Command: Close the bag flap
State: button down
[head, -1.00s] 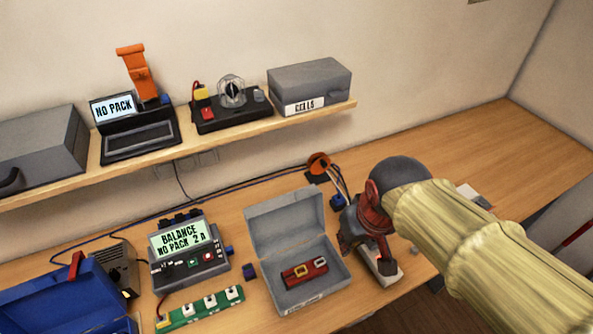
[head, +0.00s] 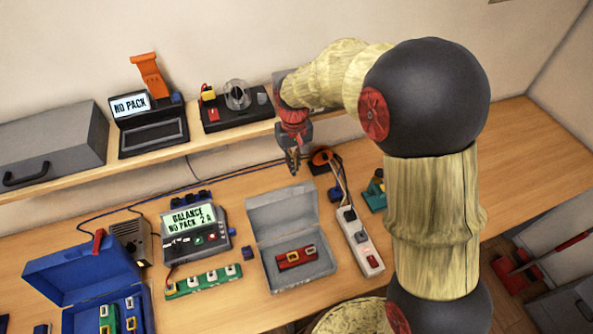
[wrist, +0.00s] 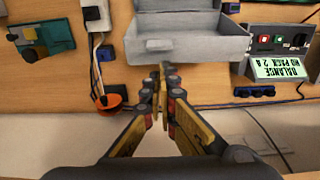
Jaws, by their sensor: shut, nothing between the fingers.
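The open grey bag (head: 280,272) looks like a box on the bench. Its flap (head: 283,212) stands raised along the back edge. A red pack with a pale buckle-like part (head: 296,257) lies inside. My gripper (head: 293,172) points down above and behind the flap, apart from it, in front of the shelf. In the wrist view my gripper (wrist: 163,70) has its fingertips together with nothing between them, and the grey bag (wrist: 195,48) shows just beyond them. The bag's far part is cut off there.
A white power strip (head: 359,240) lies right of the bag, with cables and an orange reel (head: 322,158) behind. The balance charger (head: 196,232) and a green board (head: 204,282) are to the left. A blue case (head: 84,262) stands open farther left. The shelf (head: 230,136) runs close behind my gripper.

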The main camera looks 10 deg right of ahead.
jog(key=w+r, duration=0.1)
jog(key=w, duration=0.2)
jog(key=p, duration=0.2)
send_over(294, 185)
jog(key=shift+t, duration=0.4)
notch_tip(294, 185, down, 8)
jog(key=shift+s+f, duration=0.1)
jog(key=shift+s, duration=0.05)
jog(key=shift+s+d, duration=0.1)
jog(key=shift+s, duration=0.1)
jog(key=shift+s, duration=0.1)
jog(key=shift+b, duration=0.3)
